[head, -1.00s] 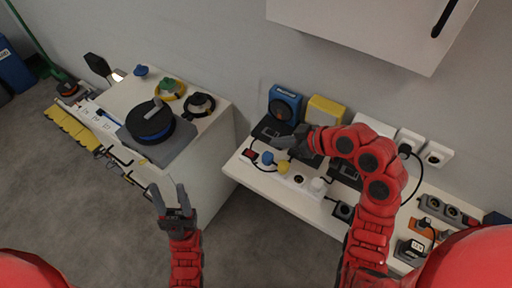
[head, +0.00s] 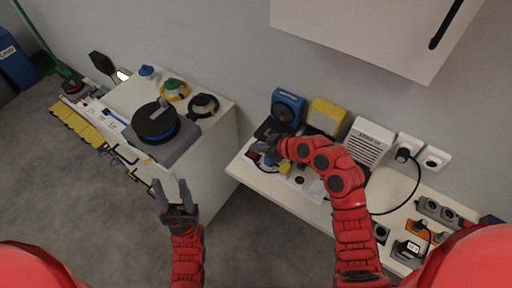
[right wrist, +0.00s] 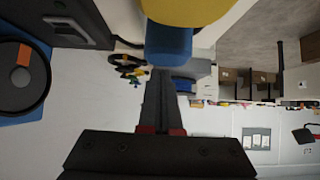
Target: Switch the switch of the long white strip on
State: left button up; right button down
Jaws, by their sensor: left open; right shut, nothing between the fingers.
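The long white strip (head: 314,187) lies on the right-hand white table, partly hidden behind my right arm. A yellow plug (head: 285,168) stands in it. A blue plug beside the yellow one is mostly hidden in the head view; blue (right wrist: 168,45) and yellow (right wrist: 190,8) plugs loom close to my fingers in the right wrist view. My right gripper (head: 264,148) is shut and empty over the strip's left end; its fingers show in the wrist view (right wrist: 162,80). The switch's position cannot be made out. My left gripper (head: 174,192) is open and empty, away from the strip.
A blue round-faced device (head: 287,106), a yellow box (head: 326,115) and a white vented box (head: 369,141) stand along the wall behind. A white cabinet (head: 365,35) hangs above. A cable reel (head: 155,122) sits on the left cabinet. Floor shows between the two.

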aim_at(252, 153)
jog(key=shift+a+f, duration=0.15)
jog(key=shift+f, duration=0.95)
jog(key=f+b, duration=0.1)
jog(key=b, duration=0.2)
jog(key=shift+w+a+f, duration=0.1)
jog(key=shift+w+f, duration=0.05)
jog(key=shift+w, duration=0.05)
jog(key=shift+s+r+p, duration=0.1)
jog(key=shift+r+p, duration=0.2)
jog(key=shift+r, duration=0.1)
jog(key=shift+w+a+r+b, duration=0.2)
jog(key=shift+w+a+b, duration=0.1)
jog(key=shift+w+a, duration=0.25)
jog(key=shift+s+r, duration=0.1)
jog(key=shift+a, duration=0.1)
